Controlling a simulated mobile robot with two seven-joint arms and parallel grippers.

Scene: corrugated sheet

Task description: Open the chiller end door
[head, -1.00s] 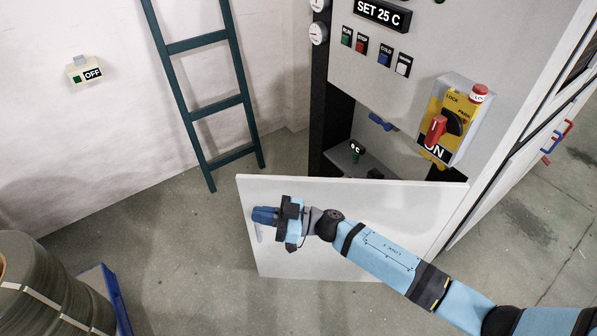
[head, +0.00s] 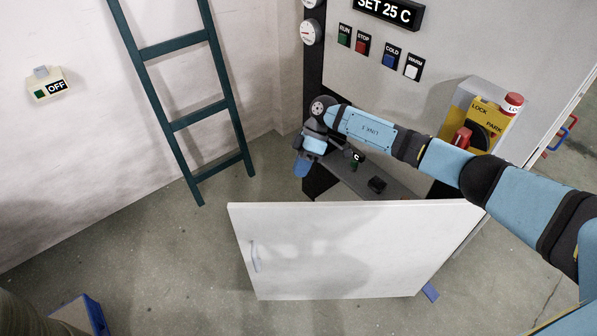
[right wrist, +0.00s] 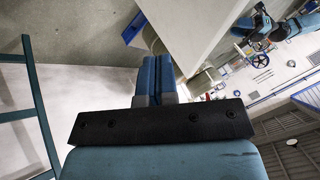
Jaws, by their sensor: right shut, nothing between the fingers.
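The chiller end door (head: 345,245) is a white panel standing open, swung out from the cabinet front, its right side near the cabinet. Its slim handle (head: 254,256) is on the left part of the outer face. My right gripper (head: 302,168) is shut and empty, above and behind the door's top edge, by the left post of the cabinet opening. It touches neither handle nor outer face. In the right wrist view its blue fingers (right wrist: 153,80) are together, with a pale panel beyond. My left gripper is not in view.
The cabinet (head: 440,45) carries buttons and a yellow lock switch (head: 485,118). A dark shelf (head: 370,182) shows inside the opening. A green ladder (head: 180,85) leans on the left wall. A small blue piece (head: 430,291) shows below the door.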

